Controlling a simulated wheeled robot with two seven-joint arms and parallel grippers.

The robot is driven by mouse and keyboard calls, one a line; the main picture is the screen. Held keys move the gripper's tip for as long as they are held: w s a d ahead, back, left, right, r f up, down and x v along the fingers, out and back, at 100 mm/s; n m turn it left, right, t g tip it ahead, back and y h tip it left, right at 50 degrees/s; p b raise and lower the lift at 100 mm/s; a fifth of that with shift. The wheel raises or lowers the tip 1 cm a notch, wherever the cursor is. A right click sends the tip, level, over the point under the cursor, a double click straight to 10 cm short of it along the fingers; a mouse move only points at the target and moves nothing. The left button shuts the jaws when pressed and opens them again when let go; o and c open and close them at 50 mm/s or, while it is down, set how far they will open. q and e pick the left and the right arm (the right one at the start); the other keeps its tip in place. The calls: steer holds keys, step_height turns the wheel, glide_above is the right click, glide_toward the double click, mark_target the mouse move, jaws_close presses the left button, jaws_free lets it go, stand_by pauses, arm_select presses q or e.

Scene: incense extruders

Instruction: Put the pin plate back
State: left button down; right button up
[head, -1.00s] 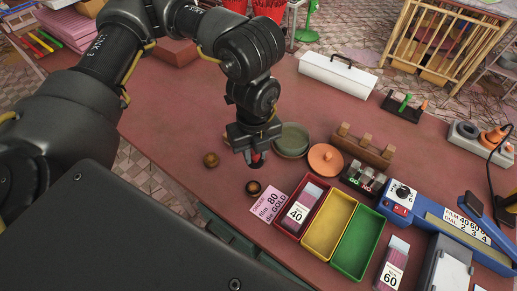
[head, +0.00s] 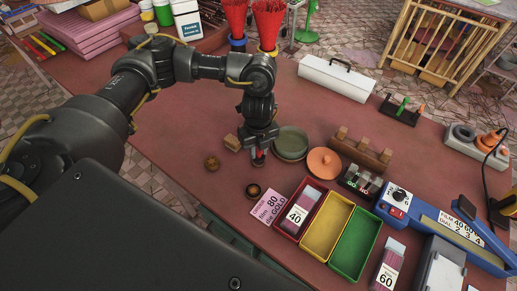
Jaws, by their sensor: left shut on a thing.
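My left gripper (head: 259,158) points down over the middle of the table, just left of the green round dish (head: 291,141). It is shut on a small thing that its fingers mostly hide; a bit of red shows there. I cannot tell for sure whether this is the pin plate. A brown knob-like piece (head: 212,163) lies to the left, and a small dark round piece (head: 253,190) lies in front. An orange disc with a knob (head: 324,163) sits to the right of the dish. My right gripper is not in view.
A small wooden block (head: 232,142) is close left of the gripper. A wooden rack with pegs (head: 361,153), a pink order card (head: 267,206) and red, yellow (head: 327,225) and green (head: 355,243) bins stand to the right and front.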

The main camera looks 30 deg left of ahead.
arm_select(q)
steer(key=shift+f, duration=0.3)
steer(key=shift+f, duration=0.1)
steer(key=shift+f+b, duration=0.35)
steer(key=shift+f, duration=0.15)
steer(key=c, duration=1.2)
jaws_free()
steer(key=shift+r, duration=0.2)
step_height(320, 180, up, 13)
steer(key=shift+b, duration=0.3)
